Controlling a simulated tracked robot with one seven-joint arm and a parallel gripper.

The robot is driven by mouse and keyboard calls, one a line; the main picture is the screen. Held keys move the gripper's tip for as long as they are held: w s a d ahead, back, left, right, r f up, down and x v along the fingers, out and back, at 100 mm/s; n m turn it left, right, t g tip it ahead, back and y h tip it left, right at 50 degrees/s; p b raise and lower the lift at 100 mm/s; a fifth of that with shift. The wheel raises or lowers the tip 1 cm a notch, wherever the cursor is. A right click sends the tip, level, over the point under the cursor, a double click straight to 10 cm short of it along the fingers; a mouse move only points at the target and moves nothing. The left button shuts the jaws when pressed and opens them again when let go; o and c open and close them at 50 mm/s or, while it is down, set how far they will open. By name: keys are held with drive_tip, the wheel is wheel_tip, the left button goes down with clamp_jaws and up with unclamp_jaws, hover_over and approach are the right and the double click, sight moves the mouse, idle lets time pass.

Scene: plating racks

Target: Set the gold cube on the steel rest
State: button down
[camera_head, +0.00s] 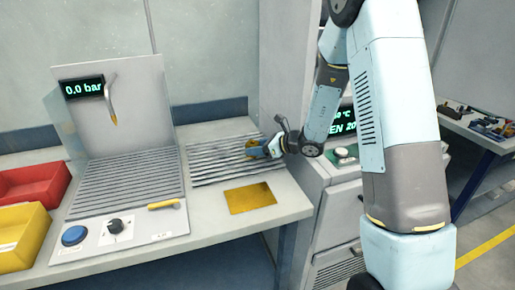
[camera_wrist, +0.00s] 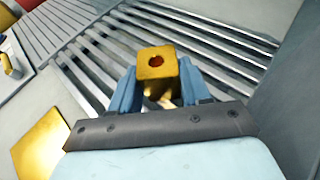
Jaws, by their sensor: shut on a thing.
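The gold cube (camera_wrist: 156,62) has a dark reddish round hole in its face and is held between the two blue fingers of my gripper (camera_wrist: 154,88) in the wrist view. In the head view my gripper (camera_head: 258,150) is at the right part of the slatted steel rest (camera_head: 210,165), with the gold cube (camera_head: 250,146) at its tips. The steel rest (camera_wrist: 200,30) lies below and around the cube in the wrist view. I cannot tell whether the cube touches the slats.
A flat gold plate (camera_head: 250,198) lies on the bench in front of the rest. To the left stands a panel with a 0.0 bar display (camera_head: 84,88), a blue button (camera_head: 74,235) and a yellow lever (camera_head: 163,204). Red (camera_head: 35,184) and yellow (camera_head: 22,238) bins are at far left.

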drive_tip(key=c, duration=0.5)
unclamp_jaws()
drive_tip(key=v, duration=1.2)
drive_tip(key=s+a+r+n+g+h, duration=0.1)
drive_tip(key=s+r+n+g+h, duration=0.3)
drive_tip(key=s+r+n, duration=0.85)
drive_tip(key=s+d+r+n+t+h, duration=0.1)
drive_tip(key=s+d+r+n+h, duration=0.2)
drive_tip(key=s, duration=0.5)
drive_tip(key=s+d+r+n+t+h, duration=0.2)
drive_tip(key=s+d+r+n+h, duration=0.1)
drive_tip(key=s+d+n, duration=0.5)
drive_tip(key=shift+r+h, duration=0.35)
drive_tip(key=shift+h, duration=0.55)
